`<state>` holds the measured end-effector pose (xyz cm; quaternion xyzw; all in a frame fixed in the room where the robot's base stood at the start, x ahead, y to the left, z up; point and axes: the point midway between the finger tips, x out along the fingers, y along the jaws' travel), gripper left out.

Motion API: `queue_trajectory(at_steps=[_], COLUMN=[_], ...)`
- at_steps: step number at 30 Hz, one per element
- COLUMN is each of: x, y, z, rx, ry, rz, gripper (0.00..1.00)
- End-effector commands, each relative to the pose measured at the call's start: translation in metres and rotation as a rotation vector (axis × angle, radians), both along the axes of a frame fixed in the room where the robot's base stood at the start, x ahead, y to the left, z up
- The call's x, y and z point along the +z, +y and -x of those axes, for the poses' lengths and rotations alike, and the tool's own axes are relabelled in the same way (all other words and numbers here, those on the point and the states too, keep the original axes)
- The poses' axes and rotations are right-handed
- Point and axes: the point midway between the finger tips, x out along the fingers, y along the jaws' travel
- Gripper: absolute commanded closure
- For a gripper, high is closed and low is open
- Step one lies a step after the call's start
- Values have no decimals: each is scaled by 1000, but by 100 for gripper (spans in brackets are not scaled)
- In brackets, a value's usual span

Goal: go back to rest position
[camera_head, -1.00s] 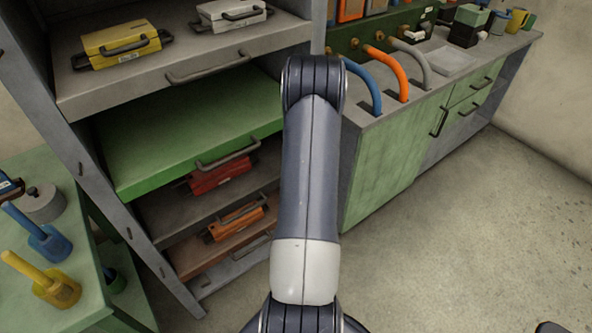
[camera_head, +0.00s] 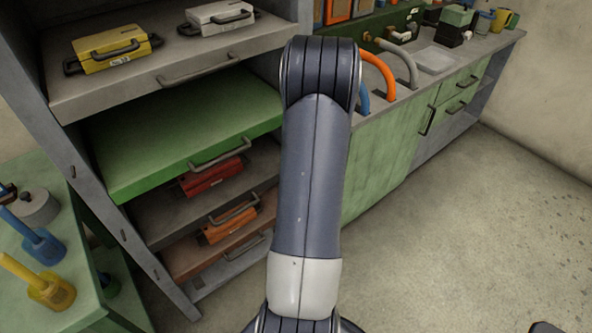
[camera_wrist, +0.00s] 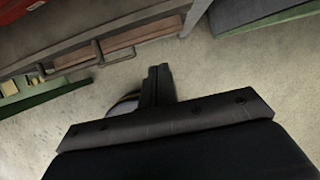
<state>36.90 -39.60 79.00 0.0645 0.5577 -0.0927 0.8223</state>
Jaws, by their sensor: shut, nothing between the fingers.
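My gripper (camera_wrist: 158,84) shows in the wrist view as two dark fingers pressed together, with nothing between them. It is over bare floor, apart from the shelf unit. In the head view my arm rises from the bottom centre, and its upper joint covers part of the workbench; the gripper itself is hidden there.
A shelf unit (camera_head: 71,107) with pull-out shelves stands at the left. It bears a yellow case (camera_head: 112,45), a white case (camera_head: 218,18), a red case (camera_head: 211,178) and an orange case (camera_head: 230,223). A green bench (camera_head: 385,160) stands behind.

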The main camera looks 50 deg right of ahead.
Motion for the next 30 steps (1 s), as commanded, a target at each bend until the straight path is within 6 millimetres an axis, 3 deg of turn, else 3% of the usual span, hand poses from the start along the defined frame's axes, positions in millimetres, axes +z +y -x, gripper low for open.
queue_trajectory(at_steps=[5,17,23,30], x=[10,9,-11,-50], y=[1,1,0,-3], z=[4,4,-3,-18], rx=[0,0,0,0], ry=[0,1,2,1], rz=[0,-1,-4,-4], gripper=[100,100,100,100])
